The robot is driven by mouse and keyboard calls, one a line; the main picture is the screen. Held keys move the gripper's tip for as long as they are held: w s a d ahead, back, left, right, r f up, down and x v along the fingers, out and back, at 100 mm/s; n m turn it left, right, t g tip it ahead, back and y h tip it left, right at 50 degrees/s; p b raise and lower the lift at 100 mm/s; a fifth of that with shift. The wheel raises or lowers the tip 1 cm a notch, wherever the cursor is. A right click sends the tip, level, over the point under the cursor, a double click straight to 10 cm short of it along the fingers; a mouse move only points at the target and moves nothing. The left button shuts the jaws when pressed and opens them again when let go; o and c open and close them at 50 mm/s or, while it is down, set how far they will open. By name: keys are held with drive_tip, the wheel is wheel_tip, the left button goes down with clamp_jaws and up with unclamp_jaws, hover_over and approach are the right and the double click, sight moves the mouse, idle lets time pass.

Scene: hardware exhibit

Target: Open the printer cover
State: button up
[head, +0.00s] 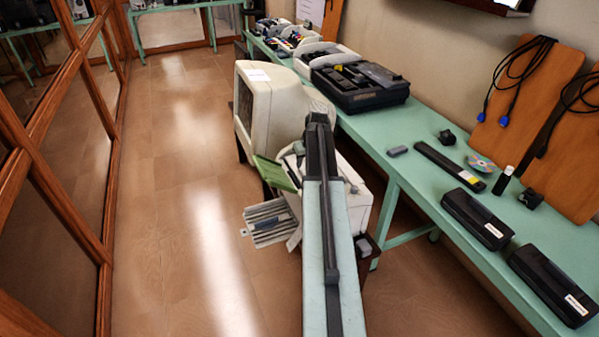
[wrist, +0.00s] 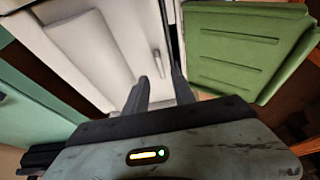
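The off-white printer (head: 357,205) stands below the end of my arm, partly hidden by it in the head view. A green ribbed panel (head: 275,172) sticks out on its left side, with a grey slatted tray (head: 268,222) lower down. In the wrist view the printer's pale panels (wrist: 105,45) fill the upper left and middle, and the green panel (wrist: 240,50) is at the upper right. My gripper (wrist: 160,75) is open, its two fingers apart in front of the pale surface, with nothing seen between them. I cannot tell whether they touch it. The cover's exact edges are unclear.
A beige monitor (head: 265,108) stands just behind the printer. A long green table (head: 400,165) runs along the right, holding a black machine (head: 360,85), cartridges (head: 477,219) and small parts. The floor (head: 170,220) on the left is clear up to wood-framed glass.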

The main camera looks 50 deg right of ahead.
sight(302, 170)
drive_tip(key=b+x, duration=0.4)
drive_tip(key=x, duration=0.2)
drive_tip(key=shift+w+f+b, duration=0.1)
drive_tip(key=shift+f+b, duration=0.05)
drive_tip(key=shift+b, duration=0.25)
clamp_jaws()
idle(0.9)
